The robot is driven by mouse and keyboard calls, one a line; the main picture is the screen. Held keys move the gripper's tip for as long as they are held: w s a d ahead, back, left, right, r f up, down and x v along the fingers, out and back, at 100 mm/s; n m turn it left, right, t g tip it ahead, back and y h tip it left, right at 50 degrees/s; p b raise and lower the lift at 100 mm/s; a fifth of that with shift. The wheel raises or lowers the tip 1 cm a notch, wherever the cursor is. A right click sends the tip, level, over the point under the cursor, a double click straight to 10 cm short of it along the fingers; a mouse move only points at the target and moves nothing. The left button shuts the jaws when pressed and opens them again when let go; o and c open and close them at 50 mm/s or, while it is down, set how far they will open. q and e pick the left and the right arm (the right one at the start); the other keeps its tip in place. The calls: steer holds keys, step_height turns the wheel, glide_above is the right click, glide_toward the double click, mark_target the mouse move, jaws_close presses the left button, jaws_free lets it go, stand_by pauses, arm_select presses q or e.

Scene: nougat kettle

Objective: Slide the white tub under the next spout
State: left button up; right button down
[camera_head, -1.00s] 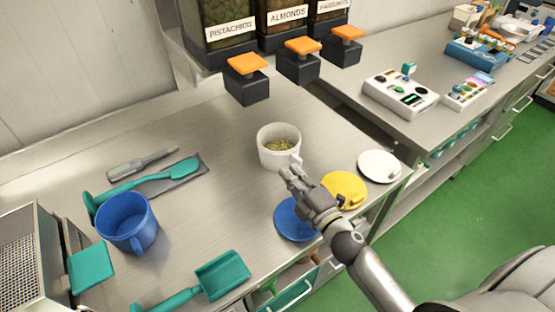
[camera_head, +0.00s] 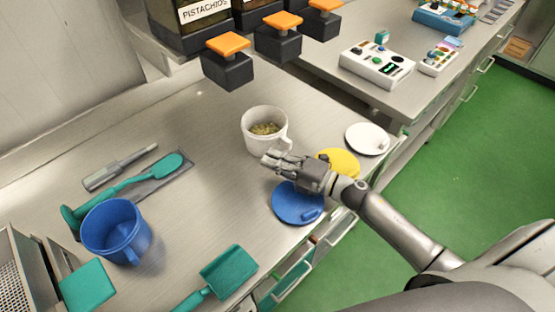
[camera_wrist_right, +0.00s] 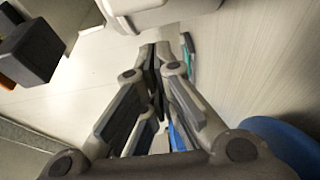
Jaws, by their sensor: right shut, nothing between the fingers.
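The white tub (camera_head: 251,137) stands upright on the steel counter, in front of the dispenser spouts, with green pieces inside and its handle at the right. It also shows partly at the top of the right wrist view (camera_wrist_right: 165,12). My right gripper (camera_head: 268,158) is shut and empty, low at the tub's near side; I cannot tell whether it touches. Its closed fingers (camera_wrist_right: 163,52) point towards the tub. The pistachio spout (camera_head: 228,71) is behind the tub to the left, the second spout (camera_head: 278,46) behind it and slightly right, and the third (camera_head: 321,27) further right. My left gripper is out of view.
Blue (camera_head: 292,203), yellow (camera_head: 341,161) and white (camera_head: 366,138) lids lie along the counter's front edge, close to my right gripper. A blue jug (camera_head: 113,230), a teal spatula (camera_head: 130,182) and a teal scoop (camera_head: 229,269) are left. Counter left of the tub is clear.

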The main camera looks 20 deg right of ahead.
mark_target(260, 146)
steer(key=x, duration=0.6)
steer(key=shift+w+a, duration=0.2)
steer(key=shift+w, duration=0.05)
steer(key=shift+d, duration=0.1)
steer(key=shift+w+d+b, duration=0.25)
steer(key=shift+d, duration=0.35)
steer(key=shift+w+d+b, duration=0.2)
steer(key=shift+w+d, duration=0.05)
steer(key=shift+d, duration=0.4)
steer(key=shift+s, duration=0.1)
